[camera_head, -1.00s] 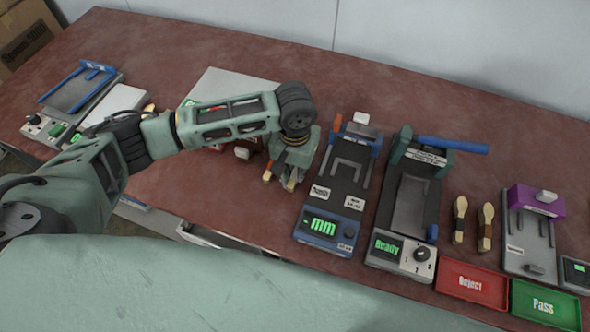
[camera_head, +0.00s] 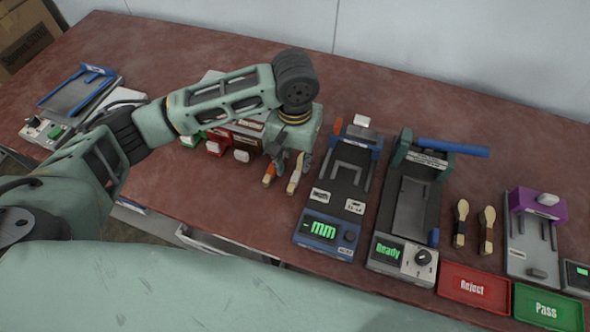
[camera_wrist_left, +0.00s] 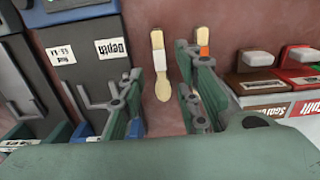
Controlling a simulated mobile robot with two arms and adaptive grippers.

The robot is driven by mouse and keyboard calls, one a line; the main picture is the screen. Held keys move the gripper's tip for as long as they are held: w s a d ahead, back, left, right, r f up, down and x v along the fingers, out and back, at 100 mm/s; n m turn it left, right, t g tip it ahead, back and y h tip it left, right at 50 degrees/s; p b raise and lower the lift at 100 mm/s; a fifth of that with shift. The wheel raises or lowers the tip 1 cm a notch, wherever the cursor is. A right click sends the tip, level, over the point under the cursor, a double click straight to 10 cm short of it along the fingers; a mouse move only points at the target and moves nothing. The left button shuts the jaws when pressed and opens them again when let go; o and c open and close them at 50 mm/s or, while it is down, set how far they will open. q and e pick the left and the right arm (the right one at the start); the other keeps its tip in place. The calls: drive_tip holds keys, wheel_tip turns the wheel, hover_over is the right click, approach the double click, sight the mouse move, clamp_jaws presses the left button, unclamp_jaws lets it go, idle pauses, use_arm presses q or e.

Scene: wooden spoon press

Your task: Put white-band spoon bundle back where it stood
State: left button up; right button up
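The white-band spoon bundle (camera_head: 297,173) lies on the table left of the blue depth gauge. It also shows in the left wrist view (camera_wrist_left: 158,66), pale with a white band, in the gap between my fingers and apart from both. The orange-band bundle (camera_head: 269,173) lies beside it; my finger partly hides it in the left wrist view (camera_wrist_left: 203,50). My left gripper (camera_wrist_left: 165,82) is open and empty, just above and behind the bundles in the head view (camera_head: 290,150). My right gripper is not in view.
The blue depth gauge (camera_head: 322,232) and the press marked Ready (camera_head: 388,250) stand close on the right. Labelled blocks, one red (camera_head: 214,146), stand close on the left. Two more spoon bundles (camera_head: 461,222) lie beyond the press, near red Reject (camera_head: 473,287) and green Pass (camera_head: 548,308) trays.

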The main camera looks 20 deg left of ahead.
sight(295, 177)
use_arm(q)
wheel_tip(295, 177, up, 5)
